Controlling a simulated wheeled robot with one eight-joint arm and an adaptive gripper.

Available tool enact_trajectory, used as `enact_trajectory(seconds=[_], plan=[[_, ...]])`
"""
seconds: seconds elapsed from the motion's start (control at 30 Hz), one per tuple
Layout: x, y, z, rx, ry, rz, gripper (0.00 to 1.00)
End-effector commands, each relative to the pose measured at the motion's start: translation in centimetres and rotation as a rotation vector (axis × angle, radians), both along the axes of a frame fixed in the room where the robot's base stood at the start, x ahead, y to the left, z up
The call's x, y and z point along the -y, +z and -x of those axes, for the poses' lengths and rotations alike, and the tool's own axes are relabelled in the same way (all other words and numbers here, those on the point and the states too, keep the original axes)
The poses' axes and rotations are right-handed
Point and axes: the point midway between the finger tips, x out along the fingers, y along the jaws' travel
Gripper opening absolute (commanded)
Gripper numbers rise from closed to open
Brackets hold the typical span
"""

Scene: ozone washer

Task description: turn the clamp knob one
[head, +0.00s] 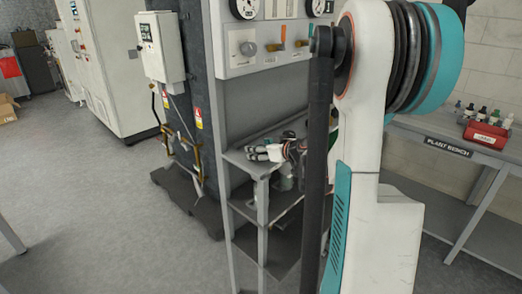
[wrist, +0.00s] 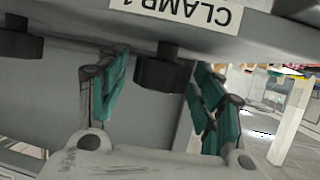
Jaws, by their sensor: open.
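In the wrist view, a dark round clamp knob (wrist: 163,73) hangs on a short stem below a grey edge. The label CLAMP 1 (wrist: 182,9) is beside it and appears upside down. My gripper (wrist: 160,65) is open, with one teal and dark finger on each side of the knob in the picture. A narrow gap shows at the left finger, and the right finger is very close to the knob. I cannot tell whether the fingers reach as far as the knob or touch it. In the head view my arm covers much of the area, and the knob cannot be made out.
A second dark knob (wrist: 20,40) is at the upper left of the wrist view. In the head view, a grey shelved stand (head: 258,168) is behind my arm. A plant bench (head: 450,147) with bottles and a red box (head: 487,135) stands right. Floor at left is largely clear.

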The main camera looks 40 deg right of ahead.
Motion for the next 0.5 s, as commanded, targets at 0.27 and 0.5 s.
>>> enact_trajectory(seconds=[0.27,0.5], plan=[[0.00,0.01,0.02,0.000,0.000,0.000,0.16],[0.11,-0.05,0.02,-0.002,0.044,-0.001,0.16]])
